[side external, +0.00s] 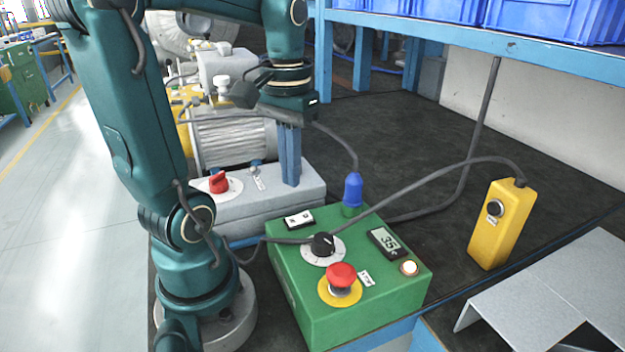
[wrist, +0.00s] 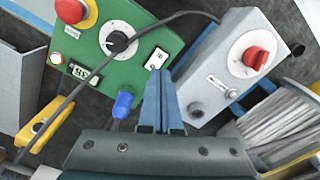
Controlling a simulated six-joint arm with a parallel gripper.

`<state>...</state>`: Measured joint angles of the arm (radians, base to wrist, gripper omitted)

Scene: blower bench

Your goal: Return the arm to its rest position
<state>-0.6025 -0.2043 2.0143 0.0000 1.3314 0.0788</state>
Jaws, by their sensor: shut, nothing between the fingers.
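My gripper (side external: 291,182) is shut and empty, its two blue fingers together and pointing down. In the side external view the fingertips show against the right end of the top of the grey switch box (side external: 262,211); whether they touch it I cannot tell. In the wrist view the closed fingers (wrist: 162,75) point between the green control box (wrist: 113,22) and the grey switch box (wrist: 210,60). The grey box bears a red rotary knob (side external: 219,182).
The green box has a red mushroom button (side external: 341,275), a black dial (side external: 323,244), a display (side external: 385,242) and a blue plug (side external: 353,190). A cable arcs to a yellow pendant (side external: 500,225). A motor (side external: 235,140) stands behind. A blue shelf (side external: 480,38) overhangs the back.

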